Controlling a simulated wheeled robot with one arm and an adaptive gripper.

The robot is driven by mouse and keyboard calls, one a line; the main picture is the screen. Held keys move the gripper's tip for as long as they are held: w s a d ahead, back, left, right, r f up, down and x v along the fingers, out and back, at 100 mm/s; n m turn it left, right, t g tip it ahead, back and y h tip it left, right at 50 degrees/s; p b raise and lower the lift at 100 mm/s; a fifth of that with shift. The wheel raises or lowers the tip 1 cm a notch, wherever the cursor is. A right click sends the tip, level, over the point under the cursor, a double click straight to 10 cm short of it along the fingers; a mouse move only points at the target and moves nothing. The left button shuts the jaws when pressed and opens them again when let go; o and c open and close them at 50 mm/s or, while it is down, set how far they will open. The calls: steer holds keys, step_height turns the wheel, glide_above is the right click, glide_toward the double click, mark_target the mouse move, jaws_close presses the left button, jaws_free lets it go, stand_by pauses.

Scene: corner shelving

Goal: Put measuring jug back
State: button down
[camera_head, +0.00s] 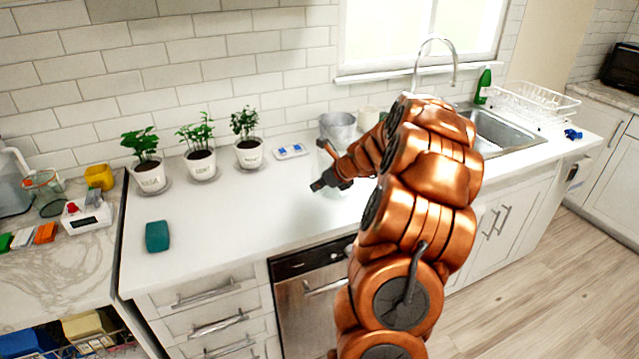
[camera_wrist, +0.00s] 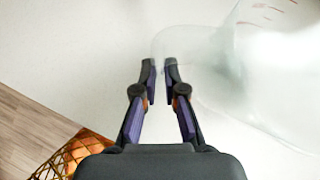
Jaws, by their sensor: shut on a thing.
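The measuring jug (camera_wrist: 265,75) is clear, with faint red marks on its side. It fills the upper right of the wrist view, partly cut off by the frame. My gripper (camera_wrist: 159,72) is shut on the jug's handle, with one fingertip on each side of it. In the head view my gripper (camera_head: 319,185) is over the front middle of the white counter (camera_head: 230,215). There the jug is hard to make out, since it is clear and my arm covers much of that area. I cannot tell whether its base touches the counter.
A grey metal pot (camera_head: 338,127) stands behind my gripper. Three potted plants (camera_head: 200,164) line the wall, and a teal block (camera_head: 157,236) lies front left. A sink (camera_head: 497,132) and white dish rack (camera_head: 535,102) are right. The counter between block and gripper is clear.

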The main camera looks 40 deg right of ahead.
steer(key=shift+f, duration=0.1)
steer(key=c, duration=1.2)
jaws_free()
steer(key=shift+c, duration=0.2)
steer(key=shift+s+r, duration=0.1)
steer(key=shift+r, duration=0.15)
steer(key=b+v, duration=0.2)
steer(key=v, duration=0.9)
steer(key=shift+s+r+b, duration=0.25)
steer(key=shift+b, duration=0.05)
